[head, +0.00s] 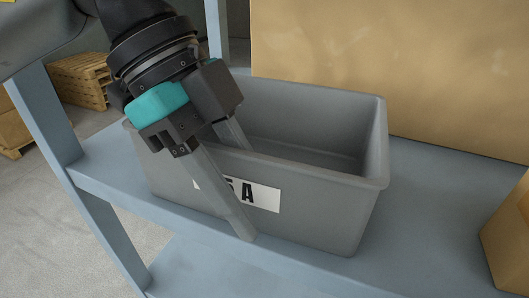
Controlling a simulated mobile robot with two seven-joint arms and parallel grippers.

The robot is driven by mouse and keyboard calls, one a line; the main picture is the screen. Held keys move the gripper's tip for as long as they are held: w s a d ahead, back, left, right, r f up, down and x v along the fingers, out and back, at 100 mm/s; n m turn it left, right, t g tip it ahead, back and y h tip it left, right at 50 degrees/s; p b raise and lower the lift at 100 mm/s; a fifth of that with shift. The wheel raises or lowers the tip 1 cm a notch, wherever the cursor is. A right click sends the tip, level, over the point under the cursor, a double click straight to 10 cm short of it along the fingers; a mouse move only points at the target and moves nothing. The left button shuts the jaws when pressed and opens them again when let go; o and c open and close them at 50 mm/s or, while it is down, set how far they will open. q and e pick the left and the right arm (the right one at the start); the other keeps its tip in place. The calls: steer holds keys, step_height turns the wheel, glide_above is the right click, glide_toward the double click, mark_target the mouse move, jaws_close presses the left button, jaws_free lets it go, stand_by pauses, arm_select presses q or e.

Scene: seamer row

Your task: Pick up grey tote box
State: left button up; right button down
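The grey tote box (310,222) stands upright on a blue-grey shelf (420,240). It looks empty where I can see inside, and its front wall carries a white label with black characters, partly hidden by a finger. My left gripper (241,195) comes down from the upper left over the tote's near wall. One finger is outside in front of the label and the other reaches inside behind the wall. The fingers are apart with the wall between them; I cannot see them pressing on it. My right gripper is not in view.
A large cardboard box (400,65) stands behind the tote. Another carton (510,240) is at the right edge. Blue shelf posts (45,115) rise at the left. Wooden pallets (82,80) lie on the floor beyond. Bare shelf shows right of the tote.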

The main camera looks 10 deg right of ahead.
arm_select(q)
jaws_close()
steer(key=shift+r, duration=0.1)
stand_by(1.2)
